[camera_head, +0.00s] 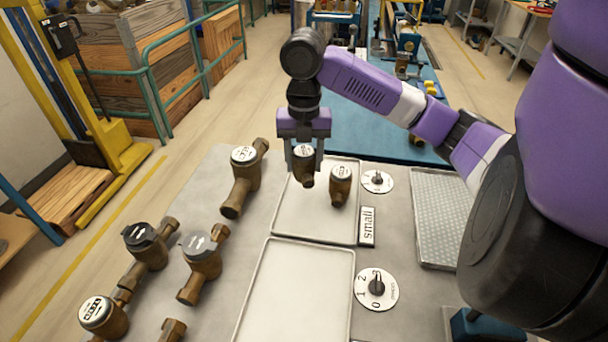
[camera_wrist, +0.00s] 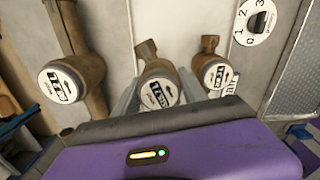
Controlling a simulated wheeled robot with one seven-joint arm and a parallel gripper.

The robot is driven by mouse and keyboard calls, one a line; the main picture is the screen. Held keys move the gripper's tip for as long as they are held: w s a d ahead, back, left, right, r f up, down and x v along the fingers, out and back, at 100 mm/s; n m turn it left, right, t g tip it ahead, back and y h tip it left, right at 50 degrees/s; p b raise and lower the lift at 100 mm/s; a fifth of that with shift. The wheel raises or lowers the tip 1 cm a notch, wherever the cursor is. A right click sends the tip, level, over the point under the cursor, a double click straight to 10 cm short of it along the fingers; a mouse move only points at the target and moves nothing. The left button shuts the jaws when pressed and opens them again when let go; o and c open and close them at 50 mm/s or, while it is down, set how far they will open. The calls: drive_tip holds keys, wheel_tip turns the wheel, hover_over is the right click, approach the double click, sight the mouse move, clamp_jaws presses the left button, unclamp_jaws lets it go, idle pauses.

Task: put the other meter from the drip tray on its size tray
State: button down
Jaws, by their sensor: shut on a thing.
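My gripper (camera_head: 304,163) points down over the back left part of the small tray (camera_head: 290,215), which has a "small" label (camera_head: 367,226) beside it. It is shut on a brass meter (camera_head: 304,168) with a white round face; the held meter (camera_wrist: 158,88) also shows between the fingers in the wrist view. I cannot tell whether its base touches the tray. A similar brass meter (camera_head: 341,186) stands on the small tray just to the right; it shows in the wrist view (camera_wrist: 213,72) too. The ribbed metal drip tray (camera_head: 436,215) at the right is empty where visible.
A second, empty pale tray (camera_head: 297,290) lies in front of the small one. Two numbered dials (camera_head: 377,181) (camera_head: 376,289) sit right of the trays.

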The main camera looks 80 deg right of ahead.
sight(304, 175)
drive_tip(key=shift+f, duration=2.2)
drive_tip(key=shift+f, duration=0.1)
drive_tip(key=c, duration=0.6)
unclamp_jaws()
wheel_tip(304, 175, up, 12)
drive_tip(key=shift+r, duration=0.15)
